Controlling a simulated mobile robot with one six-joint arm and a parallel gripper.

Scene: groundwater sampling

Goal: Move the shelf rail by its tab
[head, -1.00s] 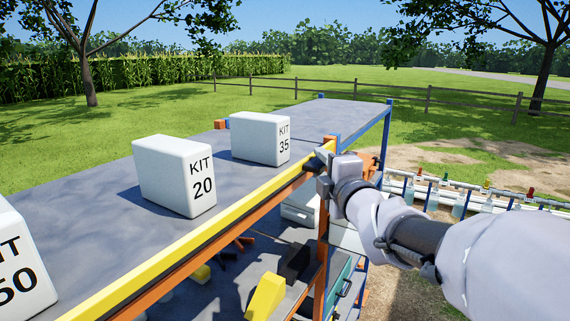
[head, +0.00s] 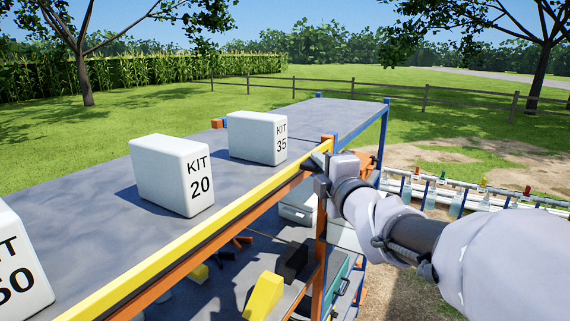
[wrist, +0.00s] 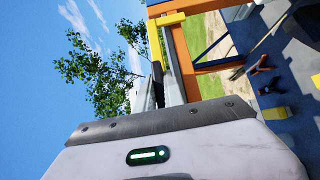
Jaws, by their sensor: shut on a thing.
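The yellow shelf rail (head: 190,236) runs along the front edge of the grey top shelf, above an orange beam. My gripper (head: 319,161) is at the rail's far right end, by the corner post. In the wrist view, my gripper's fingers (wrist: 165,78) point towards a yellow end piece (wrist: 155,45), and they are shut on the tab. The tab itself is mostly hidden between the fingers and cannot be made out clearly.
White boxes marked KIT 20 (head: 168,176) and KIT 35 (head: 252,137) stand on the top shelf (head: 100,200) behind the rail. A third kit box is at the left edge. A yellow wedge (head: 263,297) and dark items lie on the lower shelf.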

